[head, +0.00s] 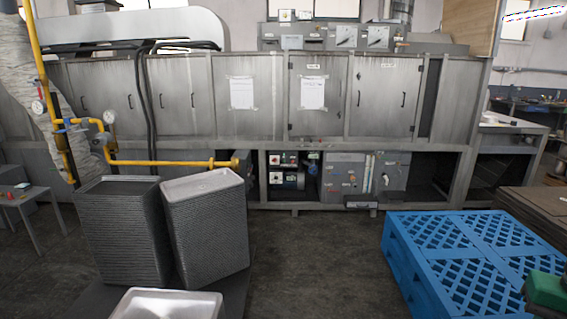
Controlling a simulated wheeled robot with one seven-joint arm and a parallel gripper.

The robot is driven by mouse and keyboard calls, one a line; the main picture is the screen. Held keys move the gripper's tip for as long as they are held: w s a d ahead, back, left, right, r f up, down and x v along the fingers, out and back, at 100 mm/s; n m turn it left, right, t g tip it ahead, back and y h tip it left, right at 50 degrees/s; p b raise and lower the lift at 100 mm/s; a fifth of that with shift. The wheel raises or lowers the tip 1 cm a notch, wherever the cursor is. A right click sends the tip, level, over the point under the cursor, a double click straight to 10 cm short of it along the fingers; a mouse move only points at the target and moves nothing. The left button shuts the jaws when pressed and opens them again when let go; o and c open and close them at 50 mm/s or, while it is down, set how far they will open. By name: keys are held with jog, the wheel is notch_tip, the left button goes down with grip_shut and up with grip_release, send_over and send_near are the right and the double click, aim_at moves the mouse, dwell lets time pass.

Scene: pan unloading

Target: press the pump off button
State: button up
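The pump off button cannot be told apart for certain at this size. Small control boxes with coloured buttons (283,159) sit in the open lower bay of the long grey machine, left of centre. A second box with coloured buttons (288,15) is on top of the machine. A small grey stand (22,194) at the far left also carries red and green buttons. Labels on all of them are too small to read. My gripper is not in view.
Two tall stacks of metal pans (122,235) and (207,225) stand front left, with another pan (168,304) at the bottom edge. A yellow pipe (165,163) runs behind them. Blue pallets (440,240) fill the front right. Floor (310,255) between is clear.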

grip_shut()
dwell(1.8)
